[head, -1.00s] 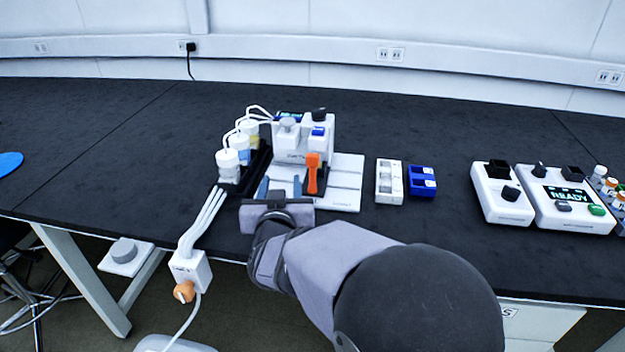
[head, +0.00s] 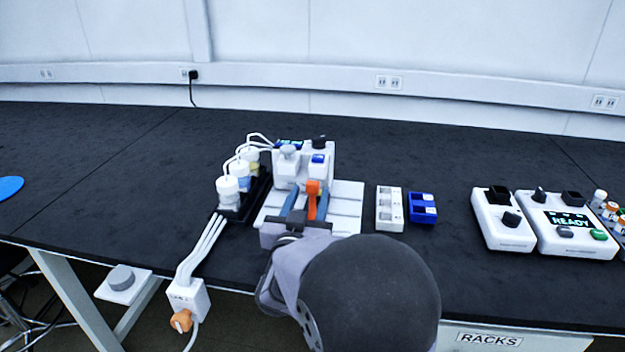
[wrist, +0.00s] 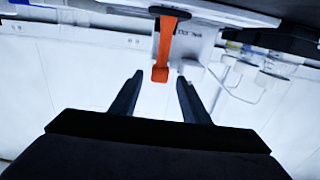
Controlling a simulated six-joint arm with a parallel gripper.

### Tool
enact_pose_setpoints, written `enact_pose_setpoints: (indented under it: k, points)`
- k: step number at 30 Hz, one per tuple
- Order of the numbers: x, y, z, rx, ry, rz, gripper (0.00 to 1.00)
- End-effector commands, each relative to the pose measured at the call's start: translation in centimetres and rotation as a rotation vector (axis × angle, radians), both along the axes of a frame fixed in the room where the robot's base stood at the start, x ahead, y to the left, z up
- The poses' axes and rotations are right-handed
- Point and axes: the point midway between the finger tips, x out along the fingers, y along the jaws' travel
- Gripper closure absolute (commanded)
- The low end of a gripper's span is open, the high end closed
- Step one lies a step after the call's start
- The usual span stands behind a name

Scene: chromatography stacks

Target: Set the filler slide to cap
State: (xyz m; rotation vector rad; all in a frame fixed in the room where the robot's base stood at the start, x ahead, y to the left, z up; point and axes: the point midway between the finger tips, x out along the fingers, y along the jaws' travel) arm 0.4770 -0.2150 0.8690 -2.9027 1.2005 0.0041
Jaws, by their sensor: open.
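The filler (head: 300,165) is a white machine with a grey knob, a black knob and a blue button on top. An orange lever (head: 312,188), which looks like its slide, stands at its front; it also hangs into the wrist view (wrist: 165,48). My gripper (head: 307,194) is open and empty in front of the machine. In the wrist view, the fingers (wrist: 160,77) point toward the lever, and its end lies between their tips with space on both sides. My gripper hides part of the base. No cap label is readable.
White-capped bottles (head: 228,188) with tubes stand in a black tray at the left. A white rack (head: 389,209) and a blue rack (head: 422,208) stand at the right. Farther right is a device reading READY (head: 567,222). The bench behind the filler is clear.

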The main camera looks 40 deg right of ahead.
Motion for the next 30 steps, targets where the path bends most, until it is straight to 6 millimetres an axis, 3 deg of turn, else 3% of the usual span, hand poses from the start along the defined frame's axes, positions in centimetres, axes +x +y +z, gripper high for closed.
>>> enact_pose_setpoints:
  k: [9, 22, 27, 30]
  points:
    - [2.7, -2.8, 0.0, -0.001, -0.002, -0.001, 0.58]
    - [3.2, -3.2, 0.0, -0.001, -0.003, 0.000, 0.58]
    - [3.2, -3.2, 0.0, -0.001, -0.003, 0.001, 0.98]
    - [3.2, -3.2, 0.0, -0.001, -0.003, 0.001, 1.00]
